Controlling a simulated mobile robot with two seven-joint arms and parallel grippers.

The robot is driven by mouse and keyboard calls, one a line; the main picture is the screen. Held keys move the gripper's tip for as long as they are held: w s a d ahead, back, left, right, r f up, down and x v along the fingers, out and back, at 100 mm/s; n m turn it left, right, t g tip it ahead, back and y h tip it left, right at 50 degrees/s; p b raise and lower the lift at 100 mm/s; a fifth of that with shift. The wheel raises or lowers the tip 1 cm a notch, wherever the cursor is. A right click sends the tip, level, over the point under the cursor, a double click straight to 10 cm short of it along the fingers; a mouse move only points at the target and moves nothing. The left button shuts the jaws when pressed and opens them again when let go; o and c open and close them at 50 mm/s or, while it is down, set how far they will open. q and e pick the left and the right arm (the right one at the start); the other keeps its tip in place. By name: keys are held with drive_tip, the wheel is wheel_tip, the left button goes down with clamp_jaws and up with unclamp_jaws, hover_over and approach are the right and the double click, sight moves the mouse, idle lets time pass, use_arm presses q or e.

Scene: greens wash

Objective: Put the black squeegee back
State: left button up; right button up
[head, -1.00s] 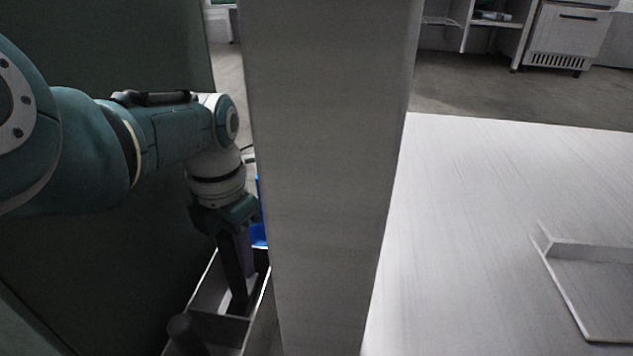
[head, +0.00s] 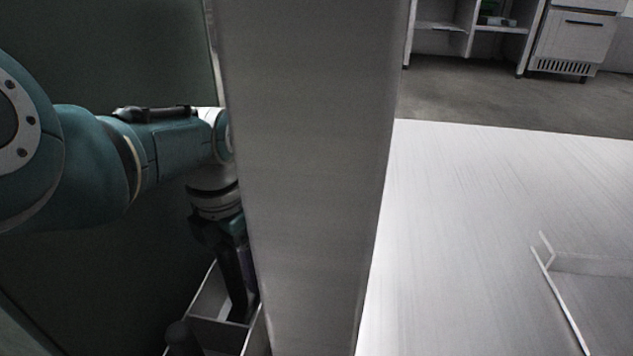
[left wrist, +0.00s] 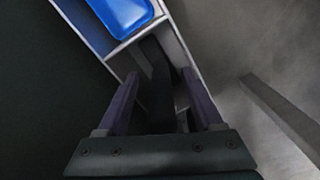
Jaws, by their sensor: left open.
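A black upright shape, which looks like the squeegee (head: 236,290), stands in a compartment of a narrow pale divided holder (head: 205,297). In the left wrist view the black squeegee (left wrist: 158,85) lies between my two purple fingers, inside the holder (left wrist: 180,45). My left gripper (head: 243,272) points down over the holder; its fingers (left wrist: 160,76) are apart, one on each side of the black shape. I cannot tell whether either finger touches it. A grey pillar hides part of the gripper and holder in the head view. My right gripper is not in view.
The grey pillar (head: 310,180) stands close to the right of my left arm. A dark rounded thing (head: 182,335) is at the holder's near end. A blue object (left wrist: 122,14) sits in another compartment. A pale worktop (head: 460,220) is right of the pillar.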

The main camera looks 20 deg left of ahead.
use_arm(q)
wheel_tip(320, 180, up, 10)
drive_tip(key=p, duration=0.9)
drive_tip(key=shift+p, duration=0.4)
drive_tip(key=shift+s, duration=0.1)
